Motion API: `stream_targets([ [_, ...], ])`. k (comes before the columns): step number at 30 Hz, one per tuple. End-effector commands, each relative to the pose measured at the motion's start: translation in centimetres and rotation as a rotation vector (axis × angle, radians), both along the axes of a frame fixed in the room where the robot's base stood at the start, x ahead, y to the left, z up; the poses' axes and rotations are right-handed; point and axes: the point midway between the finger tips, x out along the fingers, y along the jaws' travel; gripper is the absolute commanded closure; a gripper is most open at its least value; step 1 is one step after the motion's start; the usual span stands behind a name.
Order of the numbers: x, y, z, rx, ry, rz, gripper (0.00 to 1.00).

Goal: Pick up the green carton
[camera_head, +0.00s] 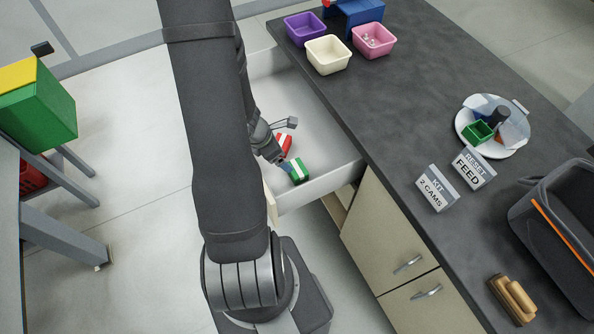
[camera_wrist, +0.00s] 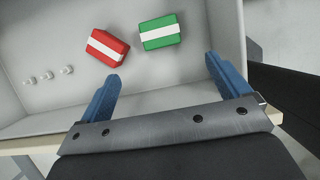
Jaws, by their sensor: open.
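A green carton (camera_wrist: 160,31) with a white band lies in the open white drawer (camera_wrist: 195,78). It also shows in the head view (camera_head: 298,171), near the drawer's front end. A red carton (camera_wrist: 107,47) with a white band lies close beside it, to its left in the wrist view. My gripper (camera_wrist: 164,76) is open and empty, with blue fingers spread apart. In the wrist view the green carton lies beyond the fingertips, between their lines and nearer the right finger. In the head view my arm hides part of the drawer, and the fingertips show only partly beside the cartons.
The drawer walls surround the cartons. The dark countertop (camera_head: 390,130) stands to the right, with purple (camera_head: 305,29), cream (camera_head: 328,54) and pink (camera_head: 373,40) bins.

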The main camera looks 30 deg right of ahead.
Motion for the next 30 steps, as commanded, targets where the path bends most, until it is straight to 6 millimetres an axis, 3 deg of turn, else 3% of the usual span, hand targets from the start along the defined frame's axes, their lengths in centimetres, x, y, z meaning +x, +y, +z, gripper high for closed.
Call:
stream_targets([
  [19, -0.1, -3.4, -8.3, 0.002, 0.003, -0.004, 0.06],
  [30, 0.0, -4.3, -10.4, 0.001, 0.001, -0.004, 0.06],
])
